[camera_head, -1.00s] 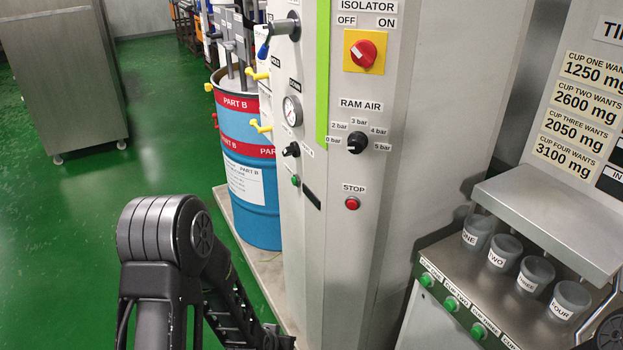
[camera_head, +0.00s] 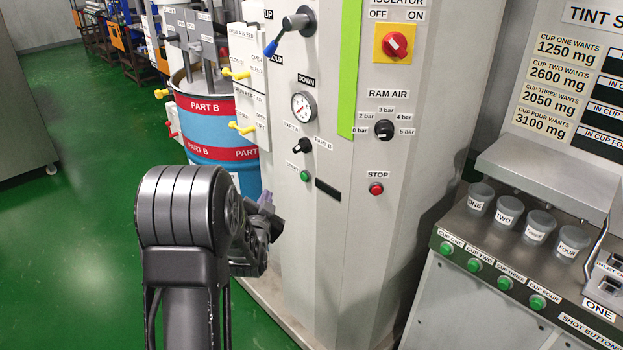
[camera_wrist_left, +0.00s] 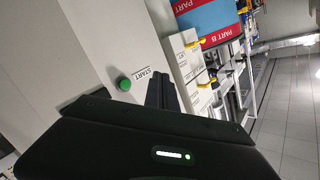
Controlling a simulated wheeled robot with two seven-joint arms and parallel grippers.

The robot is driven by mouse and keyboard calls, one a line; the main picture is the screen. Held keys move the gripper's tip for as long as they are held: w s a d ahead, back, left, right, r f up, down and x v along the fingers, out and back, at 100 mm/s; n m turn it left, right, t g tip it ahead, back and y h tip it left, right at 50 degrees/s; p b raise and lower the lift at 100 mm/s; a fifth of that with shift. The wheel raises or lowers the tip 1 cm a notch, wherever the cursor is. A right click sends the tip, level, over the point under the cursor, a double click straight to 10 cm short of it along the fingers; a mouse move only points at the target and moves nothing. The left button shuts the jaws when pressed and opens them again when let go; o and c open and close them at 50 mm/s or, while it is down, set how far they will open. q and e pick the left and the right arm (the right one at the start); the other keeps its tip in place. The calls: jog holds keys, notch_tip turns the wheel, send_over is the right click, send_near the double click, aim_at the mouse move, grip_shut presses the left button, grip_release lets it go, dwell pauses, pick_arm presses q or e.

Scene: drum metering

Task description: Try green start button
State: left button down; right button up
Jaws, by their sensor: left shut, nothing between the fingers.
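The green start button (camera_head: 304,176) is on the side face of the grey cabinet, below the PART A / PART B selector, in the head view. In the left wrist view the green button (camera_wrist_left: 125,84) stands out from the panel beside its START label (camera_wrist_left: 143,77). My left gripper (camera_head: 266,200) is in front of the drum, left of and a little below the button in the head view. In the left wrist view my left gripper's fingers (camera_wrist_left: 160,78) are shut and empty, just right of the button and apart from it. My right gripper is not in view.
The cabinet also carries a red stop button (camera_head: 376,189), a ram air knob (camera_head: 384,129), a red isolator switch (camera_head: 396,44), a gauge (camera_head: 303,107) and a blue-tipped lever (camera_head: 285,34). Yellow-handled valves and a blue PART B drum (camera_head: 210,125) stand left. Cups and green shot buttons are right.

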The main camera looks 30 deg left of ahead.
aim_at(304, 177)
pick_arm(q)
jog(key=shift+w+d, duration=0.15)
jog(key=w+d, duration=0.2)
jog(key=w, duration=0.6)
jog(key=shift+w+d, duration=0.2)
jog(key=shift+d, duration=0.05)
dwell(0.3)
jog(key=shift+w, duration=0.1)
dwell(1.9)
jog(key=shift+w+d+b, duration=0.15)
jog(key=shift+w+b, duration=0.15)
jog(key=shift+b, duration=0.05)
